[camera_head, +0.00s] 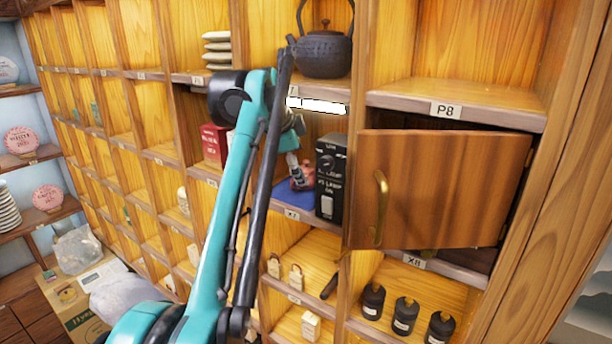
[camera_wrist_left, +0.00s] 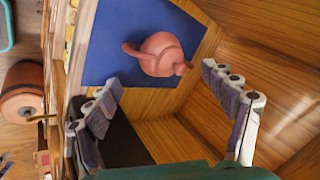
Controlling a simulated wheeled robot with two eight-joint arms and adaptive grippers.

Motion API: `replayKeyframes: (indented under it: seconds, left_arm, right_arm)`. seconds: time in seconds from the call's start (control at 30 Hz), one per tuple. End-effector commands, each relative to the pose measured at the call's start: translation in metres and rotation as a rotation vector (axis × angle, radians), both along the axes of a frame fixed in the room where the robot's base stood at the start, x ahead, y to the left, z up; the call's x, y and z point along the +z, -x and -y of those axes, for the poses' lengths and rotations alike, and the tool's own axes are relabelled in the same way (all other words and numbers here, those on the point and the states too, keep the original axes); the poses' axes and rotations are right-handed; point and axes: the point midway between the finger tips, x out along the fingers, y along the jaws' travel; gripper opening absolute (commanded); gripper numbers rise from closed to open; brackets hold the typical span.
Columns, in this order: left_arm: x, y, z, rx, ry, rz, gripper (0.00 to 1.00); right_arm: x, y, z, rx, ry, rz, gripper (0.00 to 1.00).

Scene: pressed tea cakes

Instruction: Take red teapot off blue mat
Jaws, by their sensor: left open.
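The red teapot (camera_wrist_left: 160,54) sits on the blue mat (camera_wrist_left: 105,62) inside a cubby, near the mat's edge in the left wrist view. In the head view the teapot (camera_head: 303,177) shows only partly, beside my left gripper (camera_head: 293,160), with a corner of the mat (camera_head: 290,198) below it. My left gripper also shows in the left wrist view (camera_wrist_left: 165,100), its fingers wide apart and empty, with the teapot beyond them. I cannot tell whether a finger touches it. My right gripper is not in view.
A black lamp box (camera_head: 331,178) stands right beside the mat. A cabinet door (camera_head: 440,190) with a brass handle hangs ajar at the right. A lit white strip (camera_head: 317,105) is under the shelf above, which holds a dark kettle (camera_head: 324,52). A red box (camera_head: 214,145) stands in the cubby to the left.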

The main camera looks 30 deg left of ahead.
Motion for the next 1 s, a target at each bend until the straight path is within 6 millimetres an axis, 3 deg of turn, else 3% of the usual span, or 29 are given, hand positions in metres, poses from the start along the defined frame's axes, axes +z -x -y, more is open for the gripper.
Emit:
replayKeyframes:
  seconds: [0.3, 0.6, 0.83, 1.0]
  left_arm:
    - [-0.036, -0.030, -0.002, -0.002, -0.001, 0.000, 0.83]
    - [-0.040, -0.032, -0.002, -0.001, -0.001, 0.000, 0.83]
    - [-0.041, -0.032, -0.002, -0.001, 0.000, -0.001, 0.25]
    - [-0.041, -0.032, -0.002, -0.001, 0.000, -0.002, 0.24]
  right_arm:
    - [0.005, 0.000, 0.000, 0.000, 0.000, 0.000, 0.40]
    - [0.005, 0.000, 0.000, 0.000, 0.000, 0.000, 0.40]
    - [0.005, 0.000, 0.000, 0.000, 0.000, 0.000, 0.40]
    - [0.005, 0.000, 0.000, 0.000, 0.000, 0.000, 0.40]
